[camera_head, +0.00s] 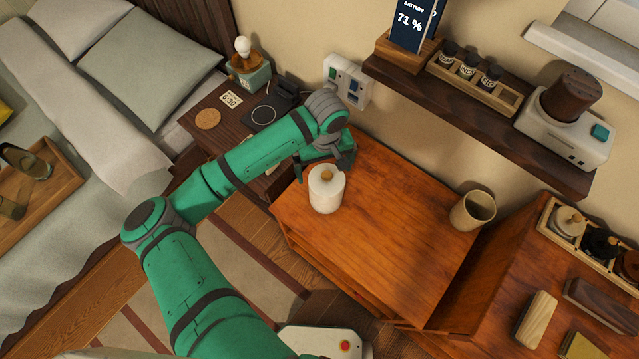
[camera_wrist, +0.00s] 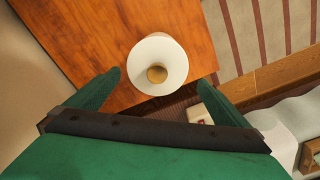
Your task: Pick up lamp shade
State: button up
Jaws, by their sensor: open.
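The lamp shade (camera_head: 325,194) appears to be the white, slightly tapered cylinder with a wooden knob on top. It stands upright on the near left part of the orange-brown wooden cabinet top (camera_head: 385,235). In the wrist view the shade (camera_wrist: 172,52) shows ahead, between the lines of my two fingertips. My gripper (camera_head: 326,166) is open and empty, just behind the shade in the head view. In the wrist view my gripper (camera_wrist: 158,78) has its fingers spread on either side, with no visible contact. A small lamp (camera_head: 247,66) with a bare bulb stands on the nightstand.
A beige cup (camera_head: 472,211) stands at the cabinet's right end. A wall shelf (camera_head: 480,125) with a jar rack and a white device hangs above the back. The nightstand (camera_head: 218,133) and bed (camera_head: 90,120) lie left. The cabinet's middle is clear.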

aim_at(327, 188)
jog(key=shift+s+d+f, duration=0.15)
jog(key=shift+s+d, duration=0.1)
jog(key=shift+d, duration=0.15)
notch_tip(327, 188, down, 6)
jog(key=shift+f, duration=0.1)
jog(key=f, duration=0.4)
jog(key=shift+s+d, duration=0.15)
jog(key=shift+d, duration=0.05)
jog(key=shift+a+f, duration=0.1)
jog(key=shift+a, duration=0.2)
jog(key=shift+d, duration=0.15)
jog(key=c, duration=1.2)
